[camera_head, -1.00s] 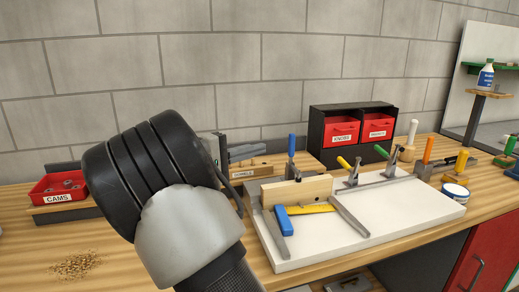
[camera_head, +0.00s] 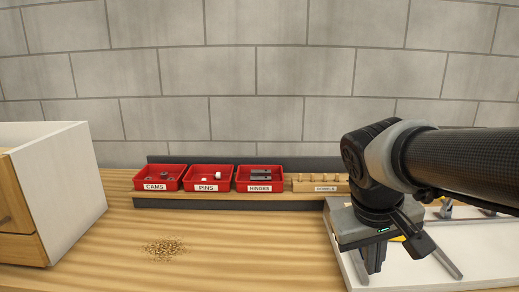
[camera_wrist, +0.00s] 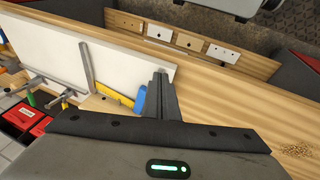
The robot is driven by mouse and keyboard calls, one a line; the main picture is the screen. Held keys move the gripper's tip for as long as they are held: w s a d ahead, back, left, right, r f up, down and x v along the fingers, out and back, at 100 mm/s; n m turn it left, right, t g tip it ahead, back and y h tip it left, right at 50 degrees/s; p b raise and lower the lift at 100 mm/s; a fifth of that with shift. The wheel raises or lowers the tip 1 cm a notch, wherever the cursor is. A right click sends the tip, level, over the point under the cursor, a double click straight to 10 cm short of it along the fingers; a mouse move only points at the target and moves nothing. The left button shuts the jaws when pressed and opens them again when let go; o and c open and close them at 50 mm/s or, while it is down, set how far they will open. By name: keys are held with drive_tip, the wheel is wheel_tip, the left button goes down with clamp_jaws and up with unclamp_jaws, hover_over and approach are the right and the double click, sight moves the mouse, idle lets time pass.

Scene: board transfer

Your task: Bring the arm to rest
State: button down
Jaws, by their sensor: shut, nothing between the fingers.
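My gripper (camera_head: 372,266) hangs at the right of the head view, below my dark wrist, with its fingers pointing down. It is by the left edge of the white board (camera_head: 490,265) on the bench, and my arm hides much of that board. In the wrist view my gripper (camera_wrist: 160,76) is shut, with nothing between its fingers. The white board (camera_wrist: 62,48) lies beyond it to the left there, with clamps and a yellow tool with a blue end (camera_wrist: 139,100). I cannot tell whether the fingertips touch anything.
Red trays marked cams (camera_head: 160,178), pins (camera_head: 207,179) and hinges (camera_head: 260,180) stand at the back, with a wooden dowel block (camera_head: 320,184) beside them. A white-sided cabinet (camera_head: 62,190) stands at left. Shavings (camera_head: 165,249) lie on the otherwise clear wooden bench (camera_head: 230,245).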

drive_tip(key=s+a+t+y, duration=0.3)
drive_tip(key=s+a, duration=0.3)
drive_tip(key=s, duration=0.1)
wheel_tip(320, 180, up, 23)
drive_tip(key=p, duration=2.3)
drive_tip(key=shift+a+m, duration=0.2)
drive_tip(key=shift+m, duration=0.2)
drive_tip(key=shift+s, duration=0.1)
